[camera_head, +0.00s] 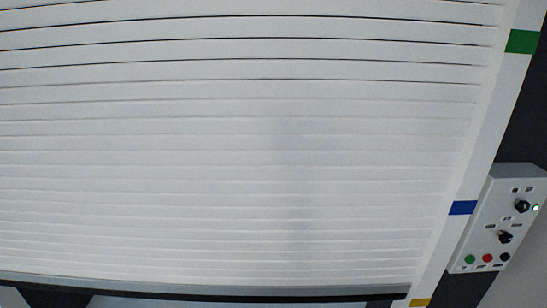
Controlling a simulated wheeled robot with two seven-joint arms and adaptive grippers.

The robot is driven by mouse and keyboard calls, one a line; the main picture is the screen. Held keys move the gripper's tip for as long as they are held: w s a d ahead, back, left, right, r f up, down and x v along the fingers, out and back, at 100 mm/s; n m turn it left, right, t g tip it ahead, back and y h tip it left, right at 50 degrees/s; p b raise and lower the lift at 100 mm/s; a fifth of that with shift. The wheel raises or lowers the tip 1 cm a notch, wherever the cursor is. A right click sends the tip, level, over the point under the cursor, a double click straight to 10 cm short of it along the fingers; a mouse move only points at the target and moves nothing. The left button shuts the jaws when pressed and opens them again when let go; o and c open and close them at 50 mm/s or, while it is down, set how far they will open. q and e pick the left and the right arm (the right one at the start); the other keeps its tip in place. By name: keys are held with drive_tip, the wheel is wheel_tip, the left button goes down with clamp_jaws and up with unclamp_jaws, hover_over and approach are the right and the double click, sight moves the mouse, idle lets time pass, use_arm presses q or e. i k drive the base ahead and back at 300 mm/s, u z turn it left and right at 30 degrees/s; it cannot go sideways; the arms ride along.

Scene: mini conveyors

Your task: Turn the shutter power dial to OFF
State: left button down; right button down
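A white slatted shutter (240,150) fills most of the head view, with its dark bottom edge low in the picture. A grey control panel (482,220) is at the right edge. It carries an upper black dial (522,206) with a lit green lamp (536,208) beside it, and a lower black dial (505,237). The labels are too small to read, so I cannot tell which dial is the power dial or where either points. Neither of my grippers is in view.
Green (470,259), red (487,258) and black (504,257) buttons sit in a row below the dials. A white frame post (485,120) with green, blue and yellow marks stands between shutter and panel. Nothing visible blocks the panel's front.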

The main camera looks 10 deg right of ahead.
sight(521, 206)
drive_tip(key=z, duration=1.9)
